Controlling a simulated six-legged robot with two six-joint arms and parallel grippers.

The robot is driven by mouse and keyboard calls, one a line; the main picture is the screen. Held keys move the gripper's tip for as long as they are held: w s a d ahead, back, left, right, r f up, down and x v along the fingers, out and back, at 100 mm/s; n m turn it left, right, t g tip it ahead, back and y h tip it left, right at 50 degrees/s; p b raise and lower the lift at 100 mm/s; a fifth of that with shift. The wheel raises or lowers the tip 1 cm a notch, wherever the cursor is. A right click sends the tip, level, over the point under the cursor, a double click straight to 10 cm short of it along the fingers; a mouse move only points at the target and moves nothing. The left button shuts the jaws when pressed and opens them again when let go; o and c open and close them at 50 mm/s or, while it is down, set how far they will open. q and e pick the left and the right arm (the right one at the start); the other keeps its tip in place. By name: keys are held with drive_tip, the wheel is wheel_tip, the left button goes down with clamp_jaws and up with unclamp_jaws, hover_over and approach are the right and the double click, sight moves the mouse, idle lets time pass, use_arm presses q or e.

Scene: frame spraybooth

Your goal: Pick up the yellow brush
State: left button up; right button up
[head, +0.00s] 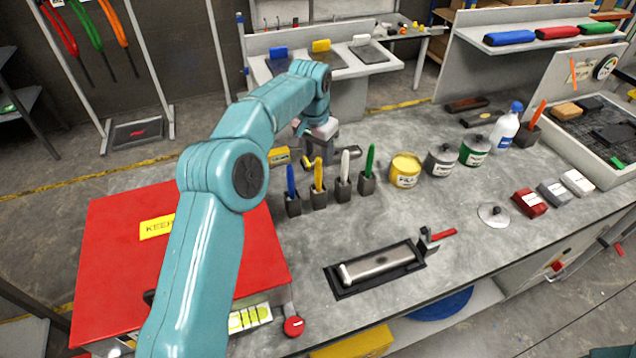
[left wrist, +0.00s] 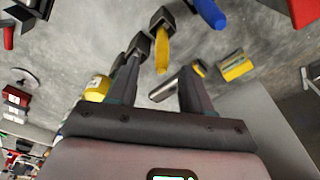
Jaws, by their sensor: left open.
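The yellow brush (head: 319,175) stands handle up in a small dark holder (head: 319,199), between the blue brush (head: 291,180) and the white brush (head: 345,163). My left gripper (head: 322,152) is just behind the row of brushes. In the left wrist view, its two dark fingers (left wrist: 160,74) are apart with nothing gripped. There the yellow brush (left wrist: 162,50) shows ahead, in line with the gap between them; I cannot tell its exact distance. The blue brush (left wrist: 210,12) is to its right. My right gripper is not in view.
A green brush (head: 370,158) and yellow can (head: 405,170) stand to the right. A yellow box (head: 279,156) and a metal cylinder (left wrist: 172,87) lie near my left gripper. A red box (head: 262,245) is at front left.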

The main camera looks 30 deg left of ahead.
sight(319, 169)
use_arm(q)
drive_tip(key=shift+a+f, duration=0.1)
drive_tip(key=shift+f, duration=0.65)
drive_tip(key=f, duration=0.1)
drive_tip(key=f+p, duration=0.1)
drive_tip(key=f, duration=0.1)
drive_tip(key=f+p, duration=0.1)
drive_tip(key=f, duration=0.1)
drive_tip(key=shift+w+a, duration=0.15)
drive_tip(key=shift+w, duration=0.2)
drive_tip(key=shift+d+f, duration=0.1)
drive_tip(key=shift+d, duration=0.2)
drive_tip(key=shift+a, duration=0.1)
drive_tip(key=c, duration=0.7)
drive_tip(key=shift+a, duration=0.1)
clamp_jaws()
